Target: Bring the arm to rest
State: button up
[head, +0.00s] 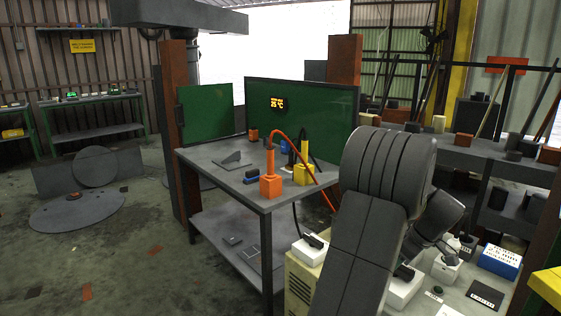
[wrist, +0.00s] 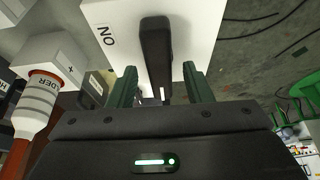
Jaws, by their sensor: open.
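My arm (head: 372,220) reaches across the front right of the head view, over a low bench. The head view does not clearly show my gripper. In the wrist view my gripper (wrist: 160,85) is open, with its two green fingers apart. A black lever (wrist: 156,50) on a white box (wrist: 195,25) marked "ON" stands between the fingers. A gap shows on each side of the lever. The dark gripper body hides the lower part of the wrist view.
A grey table (head: 225,160) with an orange block (head: 270,187) and a yellow block (head: 304,174) stands beyond my arm. Open floor (head: 150,260) lies left.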

jog(key=p+v, duration=0.1)
jog(key=v, duration=1.3)
jog(key=b+x, duration=0.1)
jog(key=x, duration=1.2)
jog(key=shift+a+f, duration=0.1)
jog(key=shift+f, duration=0.2)
jog(key=shift+w+a+f, duration=0.1)
jog(key=shift+w+f, duration=0.1)
jog(key=m+h+p, duration=0.1)
jog(key=m, duration=0.2)
jog(key=shift+s+a+t, duration=0.1)
jog(key=shift+t, duration=0.2)
jog(key=m+h+p, duration=0.1)
jog(key=m, duration=0.1)
jog(key=m+p, duration=0.1)
jog(key=m, duration=0.1)
jog(key=shift+m+t+h, duration=0.3)
jog(key=shift+h, duration=0.1)
jog(key=shift+a+p, duration=0.1)
jog(key=shift+p, duration=0.2)
